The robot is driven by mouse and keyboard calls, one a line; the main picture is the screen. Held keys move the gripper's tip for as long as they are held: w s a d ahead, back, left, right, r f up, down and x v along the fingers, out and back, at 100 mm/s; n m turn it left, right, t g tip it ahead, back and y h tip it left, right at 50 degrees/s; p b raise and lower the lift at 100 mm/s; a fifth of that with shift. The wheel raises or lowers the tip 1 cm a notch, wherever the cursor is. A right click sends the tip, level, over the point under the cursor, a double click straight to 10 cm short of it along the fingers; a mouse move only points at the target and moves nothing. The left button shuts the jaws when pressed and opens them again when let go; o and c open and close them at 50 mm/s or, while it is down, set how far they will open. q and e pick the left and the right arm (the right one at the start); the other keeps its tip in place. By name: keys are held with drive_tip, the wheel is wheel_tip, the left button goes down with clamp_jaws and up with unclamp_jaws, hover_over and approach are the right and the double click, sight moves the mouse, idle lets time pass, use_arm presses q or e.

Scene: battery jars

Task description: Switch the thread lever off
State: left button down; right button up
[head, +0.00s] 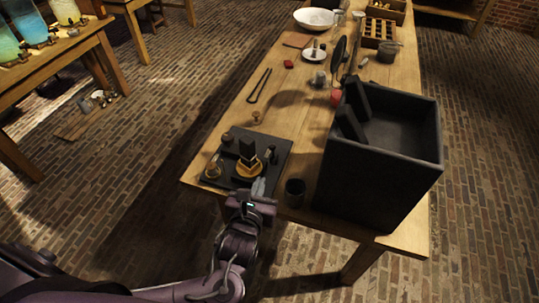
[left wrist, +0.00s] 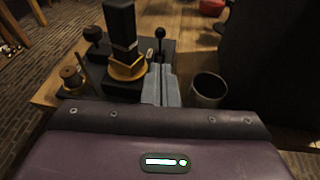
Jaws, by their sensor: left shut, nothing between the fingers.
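A dark apparatus board (head: 222,180) lies at the near end of the table. It carries a black upright block on a brass ring (head: 250,168), which also shows in the left wrist view (left wrist: 126,68). A small lever with a black ball knob (left wrist: 160,33) stands upright beside the block; it looks like the thread lever, and in the head view it is small (head: 269,152). My left gripper (head: 258,187) is shut and empty at the board's near edge. My right gripper is out of view.
A dark cup (head: 295,192) stands right of my left gripper. A large black open box (head: 375,170) blocks the right side. Brass fittings (left wrist: 73,79) sit at the board's left. Tongs (head: 259,86) and a white bowl (head: 315,19) are farther back.

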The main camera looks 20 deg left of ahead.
use_arm(q)
drive_tip(key=p, duration=0.1)
approach(273, 145)
drive_tip(key=x, duration=0.3)
drive_tip(key=f+x, duration=0.1)
drive_tip(key=x, duration=0.2)
drive_tip(key=shift+s, duration=0.15)
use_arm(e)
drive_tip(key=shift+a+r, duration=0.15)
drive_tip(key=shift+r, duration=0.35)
use_arm(q)
drive_tip(key=shift+w+r+p, duration=0.45)
drive_tip(key=shift+w+p, duration=0.1)
drive_tip(key=shift+p, duration=0.3)
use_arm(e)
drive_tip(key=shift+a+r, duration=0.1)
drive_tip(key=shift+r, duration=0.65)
use_arm(q)
drive_tip(key=shift+a, duration=0.1)
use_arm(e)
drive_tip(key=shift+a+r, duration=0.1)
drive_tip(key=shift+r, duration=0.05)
